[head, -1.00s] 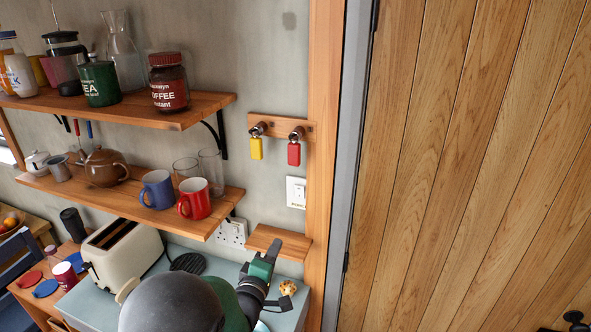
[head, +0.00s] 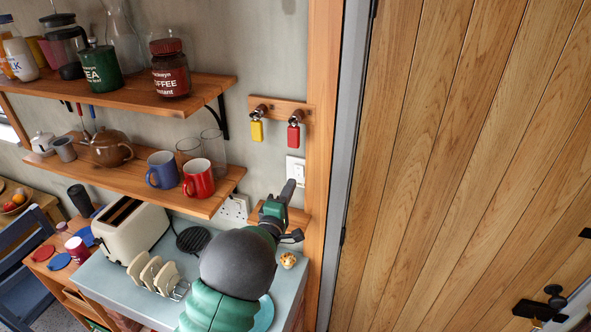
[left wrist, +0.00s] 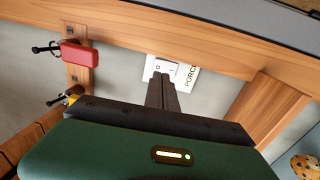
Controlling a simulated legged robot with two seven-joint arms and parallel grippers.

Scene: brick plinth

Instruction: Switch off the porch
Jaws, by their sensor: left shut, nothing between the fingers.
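The white wall switch (head: 296,169) is on the wall below the key hooks, beside the wooden door post. The left wrist view shows its white rocker (left wrist: 165,68) with O and I marks and a partly visible label (left wrist: 188,78) reading "PORC". I cannot tell which way the rocker is set. My left gripper (head: 289,187) is shut and empty, its tips at the switch's lower edge in the head view. In the left wrist view its fingers (left wrist: 161,92) point at the rocker; I cannot tell whether they touch it. My right gripper is not in view.
A small wooden shelf (head: 297,218) sits just below the switch. Yellow (head: 256,131) and red (head: 294,135) key tags hang above it. The mug shelf (head: 226,190) and a socket (head: 234,209) are to the left. A plank door (head: 450,150) fills the right.

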